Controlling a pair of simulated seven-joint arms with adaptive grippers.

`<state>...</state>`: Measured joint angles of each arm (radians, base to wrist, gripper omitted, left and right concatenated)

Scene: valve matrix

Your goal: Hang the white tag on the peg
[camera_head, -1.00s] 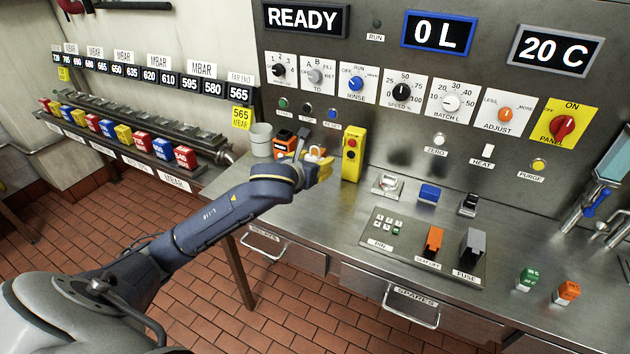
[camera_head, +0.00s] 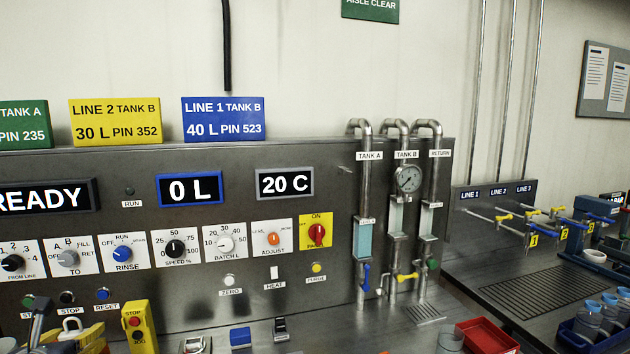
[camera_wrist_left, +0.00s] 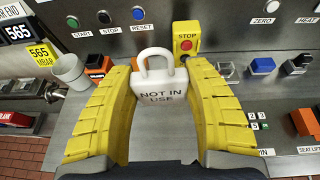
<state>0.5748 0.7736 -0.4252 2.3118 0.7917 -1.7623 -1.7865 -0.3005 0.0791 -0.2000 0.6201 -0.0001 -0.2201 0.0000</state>
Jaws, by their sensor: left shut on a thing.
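The white tag (camera_wrist_left: 160,92), marked NOT IN USE, has a loop at its top and stands upright between the yellow fingers of my left gripper (camera_wrist_left: 158,105) in the left wrist view. The fingers are shut on its sides. In the head view, the tag (camera_head: 72,326) and my left gripper (camera_head: 85,338) show at the bottom left edge, in front of the control panel. A small stub (camera_head: 345,169) sits on the panel right of the 20 C display; I cannot tell whether it is the peg. My right gripper is not in view.
The yellow stop box (camera_head: 139,328) stands close to my left gripper. The steel panel (camera_head: 120,170) carries knobs and displays. Pipes with a gauge (camera_head: 408,179) rise at its right end. A red tray (camera_head: 487,336) and cup (camera_head: 451,340) are on the counter.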

